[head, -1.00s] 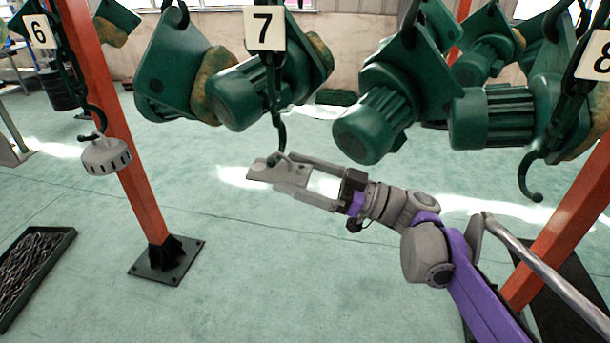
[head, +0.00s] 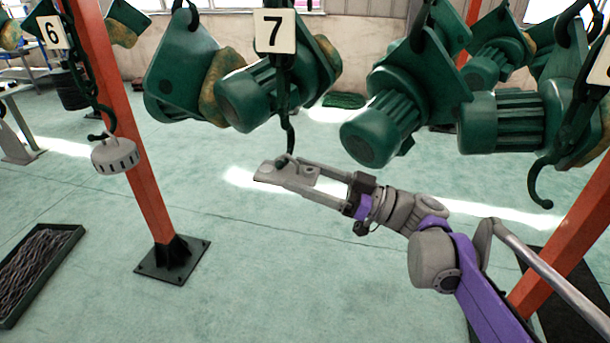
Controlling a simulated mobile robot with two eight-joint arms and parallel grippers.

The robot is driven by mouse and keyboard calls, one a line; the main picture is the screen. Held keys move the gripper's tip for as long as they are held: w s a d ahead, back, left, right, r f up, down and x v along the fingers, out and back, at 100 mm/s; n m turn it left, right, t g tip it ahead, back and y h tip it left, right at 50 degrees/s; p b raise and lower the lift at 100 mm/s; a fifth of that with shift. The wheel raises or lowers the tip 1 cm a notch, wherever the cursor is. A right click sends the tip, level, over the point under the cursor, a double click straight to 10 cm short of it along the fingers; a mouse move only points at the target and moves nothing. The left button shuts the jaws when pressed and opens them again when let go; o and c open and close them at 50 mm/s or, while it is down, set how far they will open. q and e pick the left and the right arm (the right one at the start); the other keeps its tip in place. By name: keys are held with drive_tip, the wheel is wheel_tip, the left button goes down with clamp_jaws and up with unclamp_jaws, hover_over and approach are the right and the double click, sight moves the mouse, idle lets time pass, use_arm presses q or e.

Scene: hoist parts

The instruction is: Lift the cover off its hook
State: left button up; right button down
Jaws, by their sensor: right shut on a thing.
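A flat grey cover (head: 268,172) hangs at the dark hook (head: 290,145) under the sign marked 7. The hook's curved tip meets the cover near its middle. My right gripper (head: 302,182) comes in from the right and is shut on the cover, its two fingers at the cover's right part. The exact contact of hook and cover is too small to tell. My left gripper is not in view.
Several green motors (head: 385,125) hang close above and right of my right arm. A round grey part (head: 115,154) hangs on the hook under sign 6. Orange posts (head: 135,150) stand left and right. A black tray of chain (head: 38,262) lies on the floor.

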drive_tip(key=shift+r, duration=0.1)
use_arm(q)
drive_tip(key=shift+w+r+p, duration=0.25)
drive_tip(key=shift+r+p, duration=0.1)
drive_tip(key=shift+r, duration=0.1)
use_arm(e)
drive_tip(key=shift+s+r+m+t, duration=0.15)
drive_tip(key=shift+r+m+t, duration=0.25)
drive_tip(key=shift+m, duration=0.4)
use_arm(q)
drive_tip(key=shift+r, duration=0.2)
use_arm(e)
drive_tip(key=shift+s+a+r+m, duration=0.15)
drive_tip(key=shift+s+a+m, duration=0.1)
drive_tip(key=shift+s+m, duration=0.45)
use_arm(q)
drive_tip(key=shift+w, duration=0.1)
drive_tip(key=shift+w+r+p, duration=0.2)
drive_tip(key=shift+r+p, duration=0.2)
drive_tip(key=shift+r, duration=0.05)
use_arm(e)
drive_tip(key=shift+s+a+r+m+t+h, duration=0.2)
drive_tip(key=shift+s+r+m+t+h, duration=0.15)
drive_tip(key=shift+s+m, duration=0.3)
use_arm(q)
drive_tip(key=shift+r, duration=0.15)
